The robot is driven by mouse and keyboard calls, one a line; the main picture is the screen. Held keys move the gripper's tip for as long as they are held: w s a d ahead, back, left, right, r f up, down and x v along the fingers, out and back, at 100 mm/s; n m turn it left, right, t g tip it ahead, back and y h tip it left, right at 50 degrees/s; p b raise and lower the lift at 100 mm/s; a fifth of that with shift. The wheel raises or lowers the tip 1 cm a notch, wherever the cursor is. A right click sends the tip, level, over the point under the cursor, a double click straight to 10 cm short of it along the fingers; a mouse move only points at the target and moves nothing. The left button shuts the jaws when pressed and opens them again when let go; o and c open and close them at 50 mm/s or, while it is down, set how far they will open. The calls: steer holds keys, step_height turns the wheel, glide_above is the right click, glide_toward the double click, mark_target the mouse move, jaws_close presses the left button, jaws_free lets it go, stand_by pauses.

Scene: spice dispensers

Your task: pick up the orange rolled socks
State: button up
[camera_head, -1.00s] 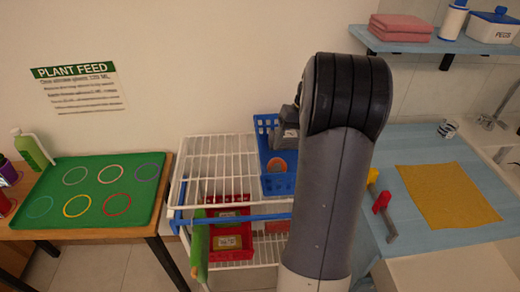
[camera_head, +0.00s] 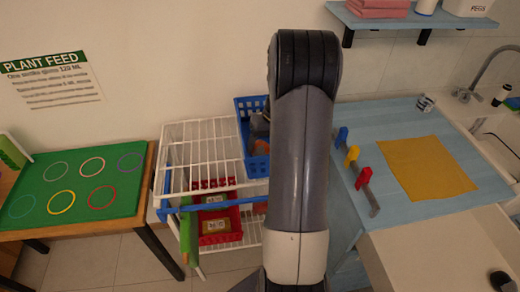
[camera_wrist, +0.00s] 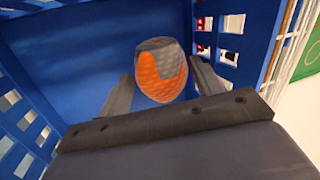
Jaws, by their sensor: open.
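The orange rolled socks (camera_wrist: 160,70), orange with a grey patch, lie inside a blue basket (camera_wrist: 75,55). In the wrist view they sit just beyond and between the two fingers of my gripper (camera_wrist: 162,80), which is open. I cannot tell whether the fingers touch them. In the head view the socks (camera_head: 263,146) show as a small orange patch in the basket (camera_head: 254,168). My gripper (camera_head: 260,125) is down inside that basket over them, partly hidden by my arm.
The blue basket's slotted walls stand close around my gripper. The basket is on a white wire rack (camera_head: 200,140), with a red basket (camera_head: 222,238) lower down. A green tray (camera_head: 110,205) is at left. A blue table with a yellow mat (camera_head: 425,167) and colored clips is at right.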

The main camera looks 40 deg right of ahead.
steer(key=shift+f, duration=0.2)
steer(key=c, duration=0.6)
steer(key=shift+r, duration=0.1)
steer(key=shift+c, duration=0.2)
